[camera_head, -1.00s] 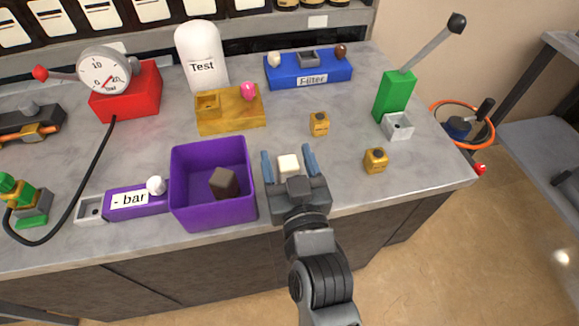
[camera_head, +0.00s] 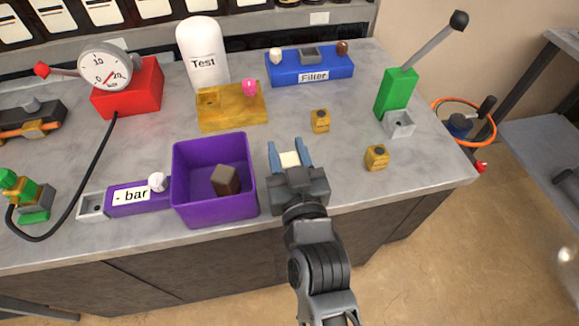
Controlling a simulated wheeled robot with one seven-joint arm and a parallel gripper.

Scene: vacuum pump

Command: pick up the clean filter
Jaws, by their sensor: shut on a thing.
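The clean filter, a small cream-white block (camera_head: 289,159), sits between the two blue fingers of my gripper (camera_head: 289,154). My gripper is shut on it, near the front edge of the worktop, just right of the purple bin. The underside of the block is hidden, so I cannot tell whether it touches the worktop. A dark brown block (camera_head: 226,181), like a used filter, lies inside the purple bin (camera_head: 215,212). The blue block labelled "Filter" (camera_head: 290,72) stands at the back of the worktop, with a grey socket on top.
Two small yellow-brown pieces (camera_head: 320,121) and (camera_head: 376,158) stand to the right of my gripper. A green lever (camera_head: 394,93) rises at the right end. A yellow block (camera_head: 231,106) and white "Test" cylinder (camera_head: 203,55) are behind the bin.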

